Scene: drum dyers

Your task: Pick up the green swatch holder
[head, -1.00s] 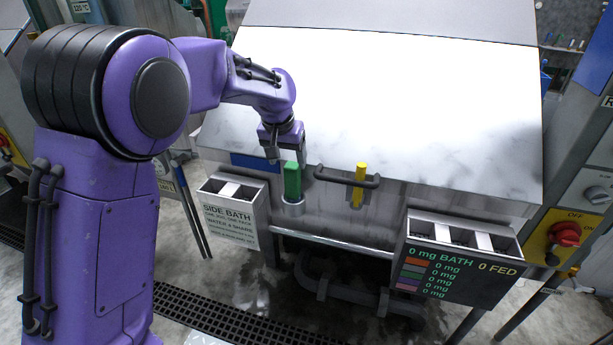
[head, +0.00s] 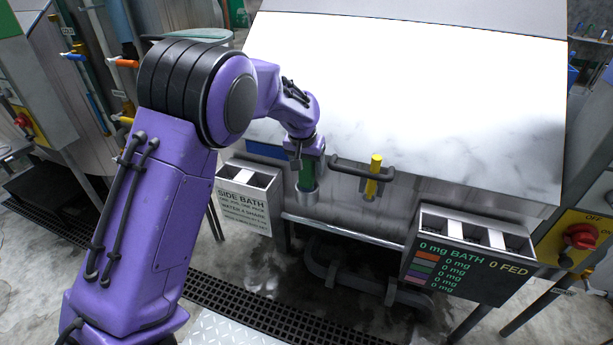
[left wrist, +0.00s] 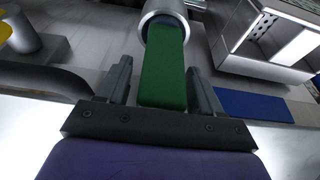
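The green swatch holder (head: 305,176) stands upright in a grey metal cup (head: 307,195) on the front of the machine. In the left wrist view the green holder (left wrist: 164,75) lies between the two fingers, with its far end inside the round cup (left wrist: 163,20). My left gripper (left wrist: 157,85) is open, with one finger on each side of the holder and small gaps visible. In the head view my left gripper (head: 307,160) hides the holder's top. My right gripper is not in view.
A yellow piece (head: 374,176) stands beside a dark bar handle (head: 350,168) to the right. The side bath bin (head: 246,205) is at left, and a three-slot bin with a readout (head: 466,265) is at right. A sloped white panel (head: 420,100) rises behind.

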